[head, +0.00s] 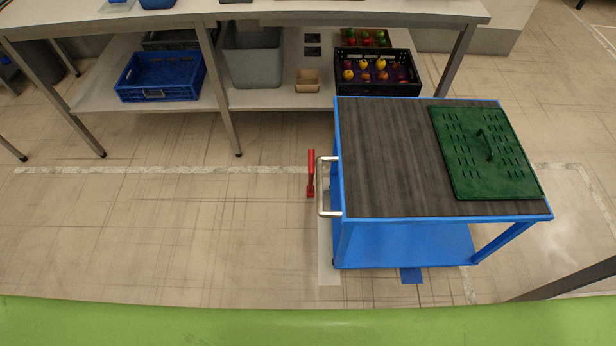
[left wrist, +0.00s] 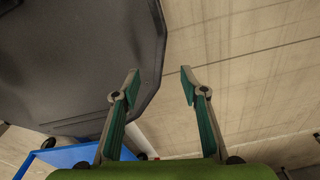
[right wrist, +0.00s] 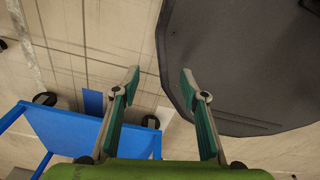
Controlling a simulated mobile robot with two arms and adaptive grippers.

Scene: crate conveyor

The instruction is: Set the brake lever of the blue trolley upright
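The blue trolley (head: 405,240) stands right of centre in the head view, with a dark wood-grain top and a metal handle (head: 321,187) on its left side. The red brake lever (head: 311,173) is just left of this handle. It appears as a narrow bar running up the picture; I cannot tell whether it is upright or tilted. My left gripper (left wrist: 160,82) and right gripper (right wrist: 160,80) are open and empty, seen only in their wrist views. Part of the blue trolley (right wrist: 75,130) shows lower left in the right wrist view. The lever shows in neither wrist view.
A green slotted lid (head: 470,175) lies on the trolley's top. Behind stands a long table (head: 215,15) with a blue crate (head: 150,94), a grey bin (head: 255,68) and a black fruit crate (head: 378,90) on its lower shelf. The floor left of the lever is clear.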

